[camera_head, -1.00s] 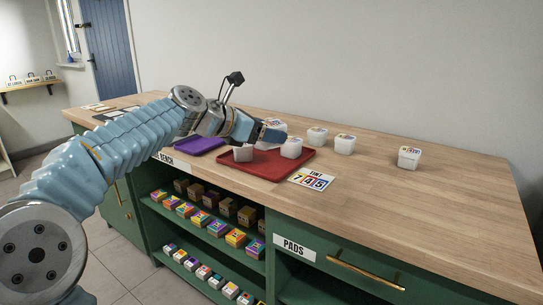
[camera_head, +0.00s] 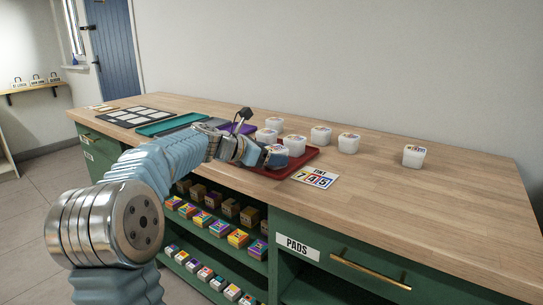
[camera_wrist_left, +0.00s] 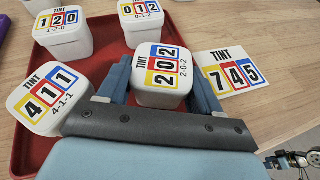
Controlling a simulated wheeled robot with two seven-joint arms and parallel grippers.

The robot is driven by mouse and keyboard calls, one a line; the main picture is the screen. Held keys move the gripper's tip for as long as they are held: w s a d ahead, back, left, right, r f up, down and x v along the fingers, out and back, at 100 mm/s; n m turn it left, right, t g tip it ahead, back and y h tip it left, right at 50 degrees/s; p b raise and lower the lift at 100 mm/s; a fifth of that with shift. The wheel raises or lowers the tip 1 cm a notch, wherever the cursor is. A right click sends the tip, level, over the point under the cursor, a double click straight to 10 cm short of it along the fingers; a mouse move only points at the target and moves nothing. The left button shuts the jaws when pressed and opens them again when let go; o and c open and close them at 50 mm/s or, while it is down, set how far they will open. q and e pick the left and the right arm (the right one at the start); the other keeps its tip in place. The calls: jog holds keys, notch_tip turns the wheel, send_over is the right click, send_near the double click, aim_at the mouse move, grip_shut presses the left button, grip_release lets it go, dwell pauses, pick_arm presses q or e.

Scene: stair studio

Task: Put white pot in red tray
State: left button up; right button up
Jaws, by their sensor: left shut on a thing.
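In the left wrist view, my left gripper (camera_wrist_left: 158,92) is shut on a white pot (camera_wrist_left: 163,76) labelled 2-0-2, one finger on each side. It is over the red tray (camera_wrist_left: 95,66); I cannot tell whether its base touches. A pot labelled 4-1-1 (camera_wrist_left: 45,97) is close to the left finger. Pots labelled 1-2-0 (camera_wrist_left: 63,32) and 0-1-2 (camera_wrist_left: 141,20) are farther up the view. In the head view, my left gripper (camera_head: 275,157) is low over the front left of the red tray (camera_head: 310,153), partly hiding the held pot.
A TINT 745 card (camera_head: 315,178) lies before the tray. A purple tray (camera_head: 238,128) and a teal tray (camera_head: 170,125) lie left. The bench's right side (camera_head: 460,210) is clear.

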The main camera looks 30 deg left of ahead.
pick_arm(q)
jog(key=o, duration=1.1)
jog(key=shift+o, duration=0.2)
jog(key=shift+r, duration=0.1)
jog(key=v, duration=1.2)
jog(key=shift+a, duration=0.1)
